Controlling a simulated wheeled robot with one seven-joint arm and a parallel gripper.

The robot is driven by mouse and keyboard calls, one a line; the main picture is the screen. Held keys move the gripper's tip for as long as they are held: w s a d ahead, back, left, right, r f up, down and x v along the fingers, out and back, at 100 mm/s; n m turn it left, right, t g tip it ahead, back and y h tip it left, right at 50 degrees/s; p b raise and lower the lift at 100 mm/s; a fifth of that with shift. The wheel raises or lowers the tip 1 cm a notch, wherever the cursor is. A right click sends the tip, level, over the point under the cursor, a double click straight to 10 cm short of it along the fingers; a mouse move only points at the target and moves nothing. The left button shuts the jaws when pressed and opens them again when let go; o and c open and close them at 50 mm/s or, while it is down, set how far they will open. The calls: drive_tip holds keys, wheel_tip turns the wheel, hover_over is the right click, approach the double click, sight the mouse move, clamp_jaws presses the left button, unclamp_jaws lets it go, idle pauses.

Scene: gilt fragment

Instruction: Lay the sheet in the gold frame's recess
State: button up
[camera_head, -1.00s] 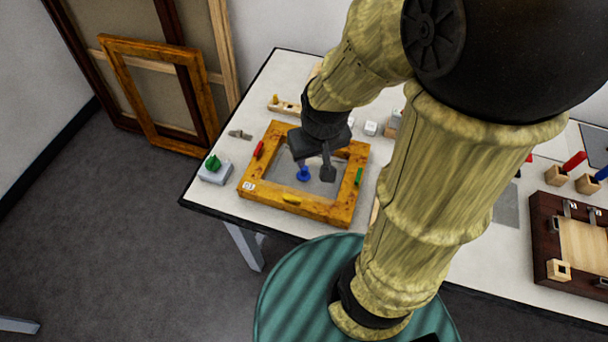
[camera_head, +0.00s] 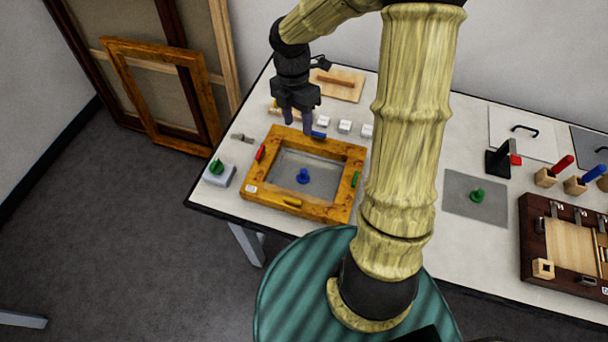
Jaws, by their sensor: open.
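The gold frame (camera_head: 325,208) lies flat on the table's left part. A grey, see-through-looking sheet (camera_head: 325,180) with a blue knob (camera_head: 303,176) lies inside the frame's opening; I cannot tell whether it is fully seated. Colored tabs sit on the frame: red (camera_head: 260,153) left, yellow (camera_head: 292,202) near, green (camera_head: 355,180) right, blue (camera_head: 318,135) far. My gripper (camera_head: 298,124) is open and empty, pointing down over the frame's far rail beside the blue tab. I cannot tell whether it touches.
A second grey sheet (camera_head: 458,195) with a green knob lies to the right. A grey block with a green knob (camera_head: 217,167) stands left of the frame. Small white blocks (camera_head: 345,126) stand behind it. A dark-framed board (camera_head: 533,230) lies far right.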

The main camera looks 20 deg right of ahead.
drive_tip(key=shift+w+n, duration=0.1)
drive_tip(key=shift+n, duration=0.2)
drive_tip(key=p, duration=0.1)
hover_over(303, 172)
drive_tip(key=w, duration=0.2)
wheel_tip(303, 172, down, 12)
drive_tip(key=shift+s, duration=0.1)
drive_tip(key=f, duration=0.1)
drive_tip(key=s+f, duration=0.1)
drive_tip(key=f, duration=0.1)
drive_tip(key=f+p, duration=0.1)
drive_tip(key=f, duration=0.1)
drive_tip(key=shift+s, duration=0.25)
drive_tip(key=shift+c, duration=0.3)
